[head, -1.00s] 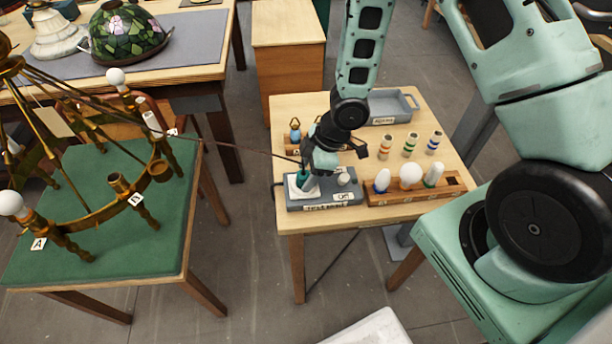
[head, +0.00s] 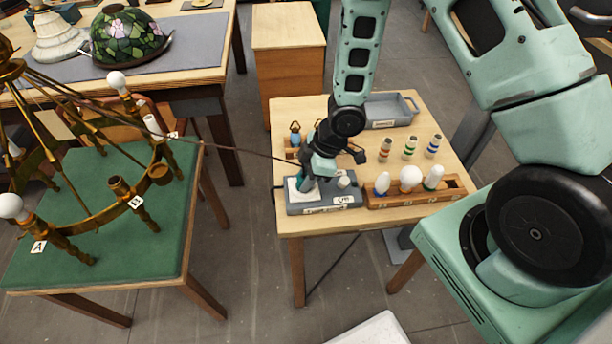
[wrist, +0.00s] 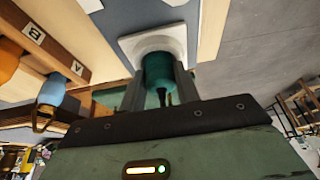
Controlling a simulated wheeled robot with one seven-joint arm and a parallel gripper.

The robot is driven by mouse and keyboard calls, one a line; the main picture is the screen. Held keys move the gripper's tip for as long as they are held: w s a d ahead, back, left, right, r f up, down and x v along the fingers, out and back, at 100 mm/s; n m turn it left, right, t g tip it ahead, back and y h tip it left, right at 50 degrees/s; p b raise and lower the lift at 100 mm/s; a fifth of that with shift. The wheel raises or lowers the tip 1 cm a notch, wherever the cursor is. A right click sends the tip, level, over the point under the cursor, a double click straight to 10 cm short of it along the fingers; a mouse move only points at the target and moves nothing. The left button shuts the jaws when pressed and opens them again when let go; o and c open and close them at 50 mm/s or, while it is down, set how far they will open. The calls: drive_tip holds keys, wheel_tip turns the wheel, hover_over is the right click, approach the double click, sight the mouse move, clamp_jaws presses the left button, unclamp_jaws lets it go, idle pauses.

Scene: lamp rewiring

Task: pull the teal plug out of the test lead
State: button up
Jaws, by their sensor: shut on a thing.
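The teal plug (wrist: 158,75) is between the two fingers of my gripper (wrist: 160,88) in the wrist view, and my gripper is shut on it. The plug's far end is at the white square socket (wrist: 128,44) on the grey test block; I cannot tell how deep it sits. In the head view my gripper (head: 308,184) is low over the left end of the grey block (head: 322,208) and hides most of the plug. A thin brown cord (head: 240,149) runs from the chandelier to the plug.
A wooden rack (head: 415,198) with several bulbs stands right of the block. Several striped cylinders (head: 410,146) and a grey tray (head: 390,110) are behind. The brass chandelier (head: 120,207) stands on a green-topped table (head: 165,262) at left.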

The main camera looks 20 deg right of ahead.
sight(299, 177)
drive_tip(key=shift+r+p, duration=2.15)
drive_tip(key=shift+r, duration=0.15)
